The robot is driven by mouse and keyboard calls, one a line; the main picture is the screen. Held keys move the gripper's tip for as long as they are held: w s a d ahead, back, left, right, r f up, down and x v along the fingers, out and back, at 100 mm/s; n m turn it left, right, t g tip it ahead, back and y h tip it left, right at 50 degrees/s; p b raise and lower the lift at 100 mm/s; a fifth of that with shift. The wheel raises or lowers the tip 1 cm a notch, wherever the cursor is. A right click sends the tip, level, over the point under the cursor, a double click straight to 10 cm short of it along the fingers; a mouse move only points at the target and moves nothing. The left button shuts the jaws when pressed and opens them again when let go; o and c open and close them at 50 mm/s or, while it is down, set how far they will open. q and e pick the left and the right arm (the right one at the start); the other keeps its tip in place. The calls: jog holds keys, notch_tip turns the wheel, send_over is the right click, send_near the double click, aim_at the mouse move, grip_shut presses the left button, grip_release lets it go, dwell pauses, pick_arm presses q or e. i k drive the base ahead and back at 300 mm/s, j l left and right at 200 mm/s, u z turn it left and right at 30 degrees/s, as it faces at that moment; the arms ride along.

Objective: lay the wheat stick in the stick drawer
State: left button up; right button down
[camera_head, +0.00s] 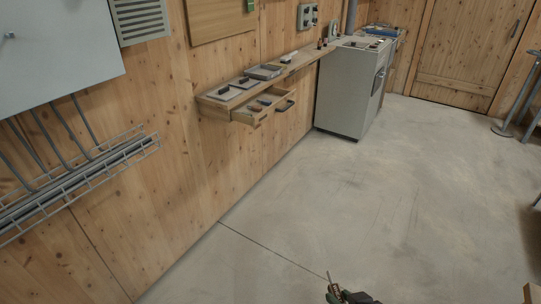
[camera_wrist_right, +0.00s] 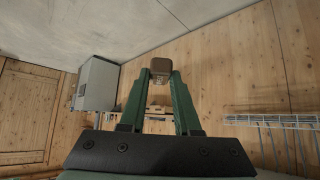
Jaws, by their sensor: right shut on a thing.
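My right gripper (camera_head: 340,294) is low at the bottom edge of the head view, over the floor and far from the shelf. It is shut on a thin brown stick, taken as the wheat stick (camera_head: 329,278), which points up from the fingers. In the right wrist view the fingers (camera_wrist_right: 160,78) close on its brown blocky end (camera_wrist_right: 160,64). A wooden drawer (camera_head: 256,117) stands pulled out under the wall shelf, with small dark and brown things in it. I cannot read any label on it. My left gripper is not in view.
The wall shelf (camera_head: 303,61) carries grey trays (camera_head: 227,93) and small items. A grey cabinet (camera_head: 346,88) stands at its far end. A wire rack (camera_head: 85,178) and a grey box (camera_head: 55,45) hang on the near wall. The floor (camera_head: 330,190) between is clear.

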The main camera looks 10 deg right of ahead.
aim_at(273, 97)
jog(key=i+l+z, duration=0.1)
jog(key=i+z, duration=0.8)
jog(key=i+l+u, duration=0.15)
jog(key=i, duration=0.35)
jog(key=i+l+u, duration=0.15)
jog(key=i, duration=0.3)
jog(key=i+l+u, duration=0.2)
jog(key=i+u, duration=0.3)
jog(key=i+l+u, duration=0.2)
jog(key=l+u, duration=0.25)
jog(key=i+l+u, duration=0.3)
jog(key=u, duration=0.2)
